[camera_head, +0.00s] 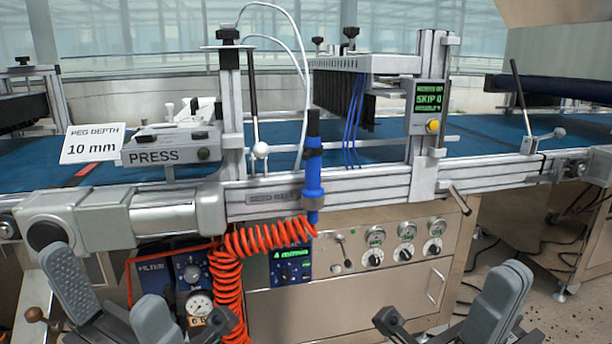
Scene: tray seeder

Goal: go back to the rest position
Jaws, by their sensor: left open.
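My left gripper (112,300) is at the bottom left, with its two grey fingers apart and nothing between them. It is in front of the machine's lower cabinet and touches nothing that I can see. My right gripper (497,302) is at the bottom right, in front of the cabinet's right side. Its grey fingers overlap in this view, so the gap between them cannot be made out. No held object shows in it. The lower parts of both grippers are cut off by the picture's bottom edge.
The seeder's metal rail (380,187) crosses the picture above both grippers. A coiled orange hose (229,275) hangs right of my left gripper, near a blue air tool (313,180). Cabinet knobs and a drawer handle (436,287) lie between the grippers. Floor shows at far right.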

